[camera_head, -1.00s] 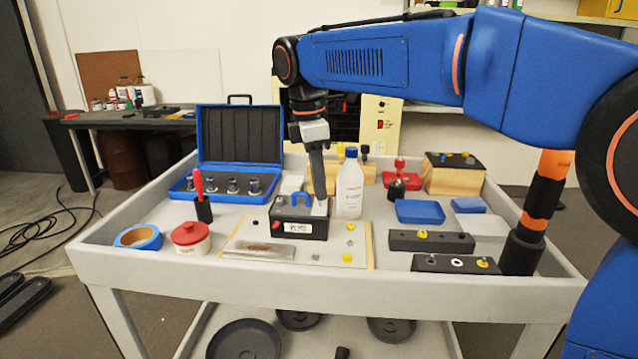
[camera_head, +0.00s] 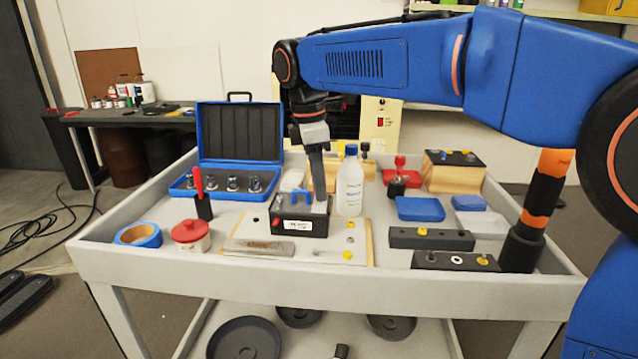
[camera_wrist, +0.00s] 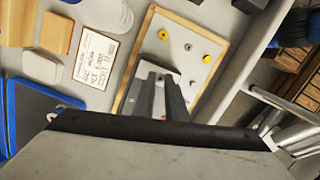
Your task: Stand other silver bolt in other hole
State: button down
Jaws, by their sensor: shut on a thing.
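My gripper (camera_head: 320,198) points down at the right end of a black box with blue parts (camera_head: 300,222) on the pale board (camera_head: 330,245). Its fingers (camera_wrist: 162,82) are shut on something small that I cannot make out. A silver bolt (camera_head: 350,240) is on the board between two yellow ones (camera_head: 351,226) (camera_head: 347,255); it also shows in the wrist view (camera_wrist: 187,47). A small silver piece (camera_head: 319,255) is near the board's front. The front black block (camera_head: 445,266) carries a silver piece (camera_head: 432,261), a white ring (camera_head: 457,260) and a yellow piece (camera_head: 483,261).
A second black block (camera_head: 440,242) is behind the front one. A white bottle (camera_head: 349,185) stands right beside my gripper. A metal bar (camera_head: 258,248), red-lidded jar (camera_head: 191,235), tape roll (camera_head: 138,235) and open blue case (camera_head: 240,140) are at the left. Blue trays (camera_head: 420,209) are at the right.

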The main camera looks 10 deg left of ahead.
jog(key=shift+f, duration=0.1)
dwell(0.3)
jog(key=c, duration=1.7)
grip_release()
jog(key=r, duration=0.5)
jog(key=a+r, duration=0.1)
jog(key=r, duration=0.5)
jog(key=a+r, duration=0.1)
jog(key=r, duration=0.5)
jog(key=shift+s+r, duration=0.15)
jog(key=shift+s, duration=0.15)
